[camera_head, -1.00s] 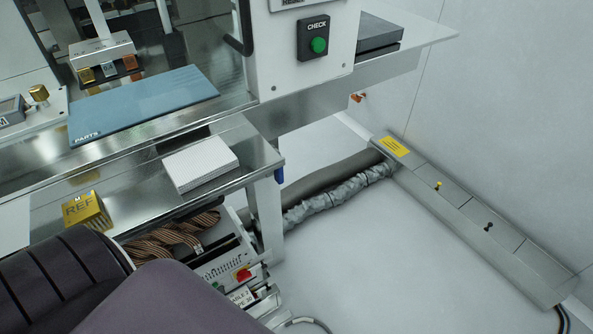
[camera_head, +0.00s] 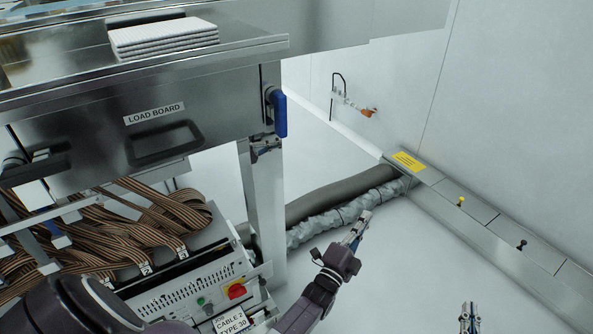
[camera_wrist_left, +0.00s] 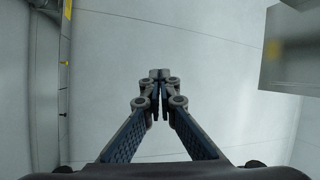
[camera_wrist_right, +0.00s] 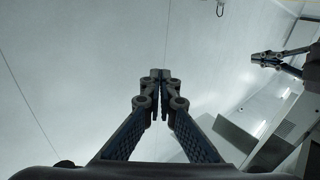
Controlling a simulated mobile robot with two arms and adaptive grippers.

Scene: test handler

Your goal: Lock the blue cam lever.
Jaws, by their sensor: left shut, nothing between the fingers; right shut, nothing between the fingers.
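The blue cam lever (camera_head: 278,112) hangs upright at the right end of the steel front panel marked LOAD BOARD (camera_head: 154,114) in the head view. My left gripper (camera_head: 363,220) is shut and empty, to the right of and below the lever, over the floor in the picture. Its closed fingertips show in the left wrist view (camera_wrist_left: 159,75). My right gripper (camera_head: 470,314) is shut and empty at the bottom edge, farther right. Its closed fingertips show in the right wrist view (camera_wrist_right: 160,75), with my left gripper at the upper right. Neither gripper touches the lever.
A white stack (camera_head: 163,38) lies on the bench above the panel. Brown ribbon cables (camera_head: 150,225) and a control unit with a red switch (camera_head: 236,291) are below. A bench leg (camera_head: 263,205) stands under the lever. A grey floor duct (camera_head: 500,240) runs along the wall.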

